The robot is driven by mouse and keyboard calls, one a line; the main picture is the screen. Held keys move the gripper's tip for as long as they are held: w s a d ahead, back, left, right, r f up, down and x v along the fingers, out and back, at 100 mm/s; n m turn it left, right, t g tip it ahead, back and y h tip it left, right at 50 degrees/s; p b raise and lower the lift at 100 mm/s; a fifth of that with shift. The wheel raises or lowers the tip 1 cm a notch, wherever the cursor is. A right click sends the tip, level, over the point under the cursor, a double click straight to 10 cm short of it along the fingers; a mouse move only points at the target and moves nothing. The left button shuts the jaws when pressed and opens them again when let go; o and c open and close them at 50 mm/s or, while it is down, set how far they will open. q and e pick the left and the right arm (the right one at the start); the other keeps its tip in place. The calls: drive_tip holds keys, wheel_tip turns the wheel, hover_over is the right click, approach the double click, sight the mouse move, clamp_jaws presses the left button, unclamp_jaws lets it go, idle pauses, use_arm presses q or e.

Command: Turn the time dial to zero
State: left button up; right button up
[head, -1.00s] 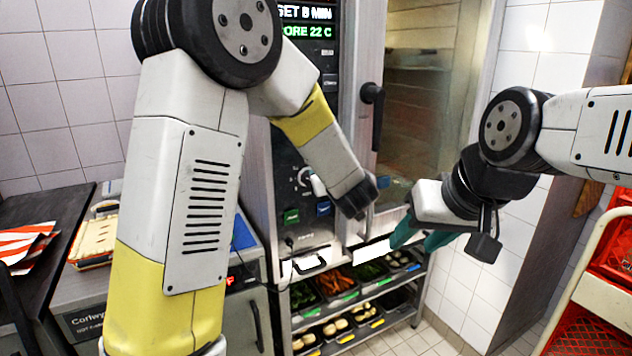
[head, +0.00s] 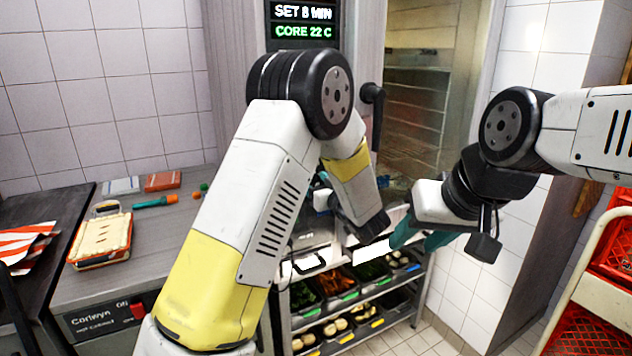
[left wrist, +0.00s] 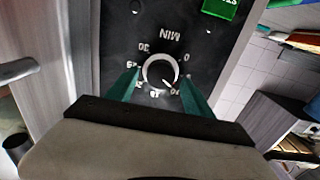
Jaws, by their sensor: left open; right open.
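The time dial (left wrist: 160,73) shows in the left wrist view as a pale ring on a dark panel, with upside-down numbers around it and its pointer toward the lower right. My left gripper (left wrist: 158,90) is open, with one teal finger on each side of the dial; I cannot tell whether they touch it. In the head view my left arm hides the dial and most of that gripper. The display (head: 302,21) reads SET 8 MIN and CORE 22 C. My right gripper (head: 420,240) is open and apart from the dial, in front of the lower cabinet.
A black door handle (head: 373,112) stands out beside the panel. A green button (left wrist: 220,8) sits near the dial. Trays of food (head: 335,283) fill the rack below. A pie (head: 101,238) rests on the left counter. Red crates (head: 610,255) stand at the right.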

use_arm(q)
drive_tip(key=shift+w+a, duration=0.1)
drive_tip(key=shift+w, duration=0.1)
clamp_jaws()
idle(0.3)
